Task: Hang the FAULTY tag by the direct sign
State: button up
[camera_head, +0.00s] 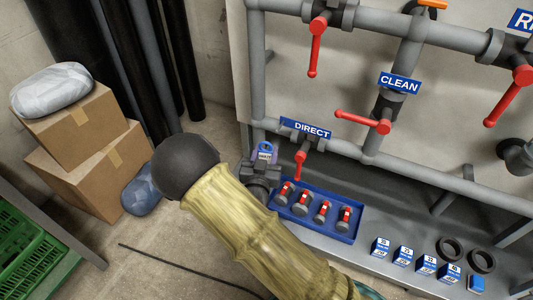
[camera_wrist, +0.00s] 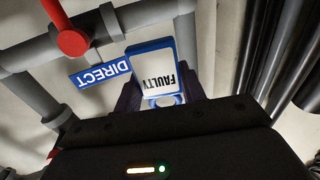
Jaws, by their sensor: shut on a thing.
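The FAULTY tag (camera_wrist: 158,72) is a white plate with a blue border and a ring at one end. In the wrist view it is between the two dark fingers of my gripper (camera_wrist: 162,94), which is shut on it. The tag also shows in the head view (camera_head: 265,149), small and upright. The blue DIRECT sign (camera_head: 306,129) is on the grey pipework, just right of and above the tag. My arm hides part of my gripper in the head view.
A red valve handle (camera_head: 301,165) hangs below the DIRECT sign. A blue tray (camera_head: 342,235) with several red-handled valves is on the grey bench, with several blue-and-white blocks and black rings (camera_head: 482,261) to its right. Cardboard boxes (camera_head: 88,165) stand left.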

jog(key=w+d+f+b, duration=0.1)
jog(key=w+d, duration=0.3)
jog(key=w, duration=0.6)
jog(key=shift+w+f+b, duration=0.15)
jog(key=shift+f+b, duration=0.15)
jog(key=shift+b, duration=0.05)
dwell(1.1)
jog(key=shift+a, duration=0.1)
dwell(0.4)
jog(key=o, duration=1.1)
jog(key=shift+o, duration=0.2)
jog(key=s+a+p, duration=0.1)
jog(key=s+p, duration=0.3)
jog(key=s, duration=1.3)
jog(key=shift+s+a, duration=0.2)
jog(key=shift+s+a, duration=0.1)
jog(key=shift+s+a, duration=0.25)
jog(key=shift+s, duration=0.5)
jog(key=shift+s+a, duration=0.25)
jog(key=shift+s, duration=0.5)
jog(key=shift+s+a, duration=0.25)
jog(key=shift+s, duration=0.5)
